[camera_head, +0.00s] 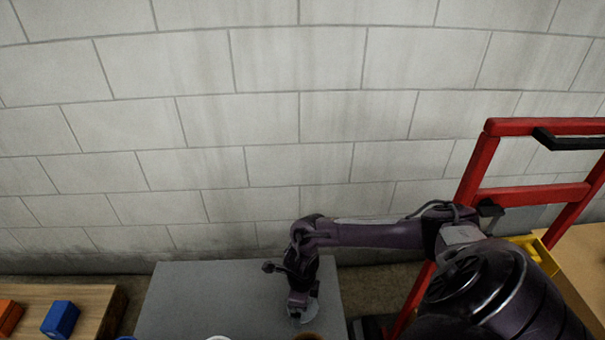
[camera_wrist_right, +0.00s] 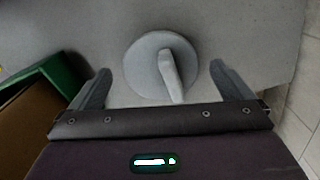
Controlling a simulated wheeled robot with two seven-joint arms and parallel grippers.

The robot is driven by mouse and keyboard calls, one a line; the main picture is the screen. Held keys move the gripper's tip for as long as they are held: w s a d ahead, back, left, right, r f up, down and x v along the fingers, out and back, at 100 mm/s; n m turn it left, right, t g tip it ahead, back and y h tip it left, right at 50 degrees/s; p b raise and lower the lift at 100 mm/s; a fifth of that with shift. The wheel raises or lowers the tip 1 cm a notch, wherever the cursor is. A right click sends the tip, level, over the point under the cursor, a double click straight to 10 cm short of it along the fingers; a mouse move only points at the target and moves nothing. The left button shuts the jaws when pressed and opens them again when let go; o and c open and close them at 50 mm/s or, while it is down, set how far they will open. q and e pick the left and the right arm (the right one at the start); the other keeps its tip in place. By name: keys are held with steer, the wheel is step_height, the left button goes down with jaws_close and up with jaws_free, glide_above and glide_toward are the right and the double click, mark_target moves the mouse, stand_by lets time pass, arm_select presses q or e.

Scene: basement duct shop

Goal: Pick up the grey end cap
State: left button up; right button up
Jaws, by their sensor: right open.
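The grey end cap (camera_wrist_right: 146,66) is a round light-grey disc with a raised bar across it, lying on the grey tabletop (camera_wrist_right: 225,28) in the right wrist view. My right gripper (camera_wrist_right: 159,78) is open, with one finger to each side of the cap and visible gaps between them; nothing is held. In the head view my right gripper (camera_head: 300,310) points down over the front right part of the grey table (camera_head: 200,290). A pale edge of the end cap (camera_head: 312,318) shows beside it, mostly hidden. My left gripper is not in view.
A white round thing (camera_head: 218,338) and an orange one are cut off at the table's front. A blue block (camera_head: 60,319) and an orange block (camera_head: 9,316) sit on a wooden surface at left. A red frame (camera_head: 475,180) stands at right. A green-edged box (camera_wrist_right: 62,72) is left in the wrist view.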

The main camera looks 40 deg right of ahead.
step_height(320, 180, down, 4)
steer(key=shift+s+d+f, duration=0.1)
steer(key=c, duration=1)
